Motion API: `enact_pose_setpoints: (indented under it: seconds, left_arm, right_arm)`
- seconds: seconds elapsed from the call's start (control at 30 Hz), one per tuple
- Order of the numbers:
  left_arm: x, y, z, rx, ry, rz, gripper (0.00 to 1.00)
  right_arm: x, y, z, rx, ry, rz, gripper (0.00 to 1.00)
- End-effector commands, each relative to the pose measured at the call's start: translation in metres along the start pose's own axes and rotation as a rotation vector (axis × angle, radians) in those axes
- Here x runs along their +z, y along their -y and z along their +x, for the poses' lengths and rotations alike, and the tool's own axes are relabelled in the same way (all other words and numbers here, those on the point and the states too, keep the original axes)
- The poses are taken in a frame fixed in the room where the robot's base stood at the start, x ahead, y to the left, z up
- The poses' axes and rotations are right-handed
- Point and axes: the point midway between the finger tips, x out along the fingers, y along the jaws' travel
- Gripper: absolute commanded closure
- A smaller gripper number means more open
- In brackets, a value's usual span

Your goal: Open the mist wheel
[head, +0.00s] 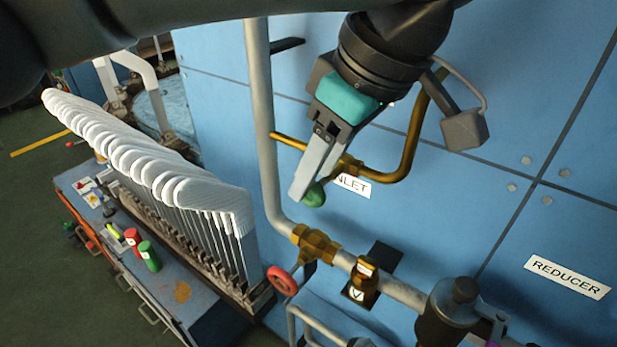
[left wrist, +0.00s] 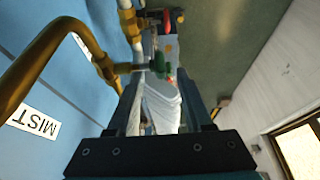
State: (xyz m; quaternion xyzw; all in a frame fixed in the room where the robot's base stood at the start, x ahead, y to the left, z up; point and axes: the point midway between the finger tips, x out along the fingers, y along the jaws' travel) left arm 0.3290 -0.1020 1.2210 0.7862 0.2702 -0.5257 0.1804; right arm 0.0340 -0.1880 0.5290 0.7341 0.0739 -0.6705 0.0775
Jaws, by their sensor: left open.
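The mist wheel is a small green wheel (head: 315,194) on a brass valve at the blue wall, partly hidden by my gripper in the head view. A white label (head: 353,185) beside it is partly covered. In the left wrist view the green wheel (left wrist: 159,66) appears between and just beyond the fingertips, and a label (left wrist: 33,120) reads MIST. My left gripper (head: 309,182) is open, its fingertips close by the wheel; whether they touch it I cannot tell. Nothing is held. My right gripper is not in view.
A curved brass pipe (head: 412,140) runs beside my gripper. A grey vertical pipe (head: 259,110) stands to its left. Below are a red wheel (head: 282,281) and a REDUCER label (head: 568,277). A rack of white sock boards (head: 150,160) stands at the left.

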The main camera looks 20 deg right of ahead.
Motion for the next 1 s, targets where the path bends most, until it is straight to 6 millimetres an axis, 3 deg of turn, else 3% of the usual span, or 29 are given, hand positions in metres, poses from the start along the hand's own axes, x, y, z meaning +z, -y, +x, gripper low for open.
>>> enact_pose_setpoints:
  seconds: [0.2, 0.53, 1.0]
  left_arm:
    - [0.0, 0.0, 0.021, 0.0, 0.0, 0.0, 0.49]
    - [0.0, 0.0, 0.024, 0.001, 0.0, -0.001, 0.49]
    - [0.0, 0.0, 0.024, 0.0, 0.0, 0.0, 1.0]
  right_arm:
    - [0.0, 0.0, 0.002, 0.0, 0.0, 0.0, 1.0]
    - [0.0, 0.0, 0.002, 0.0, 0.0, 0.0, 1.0]
    - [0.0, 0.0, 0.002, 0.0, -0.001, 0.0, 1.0]
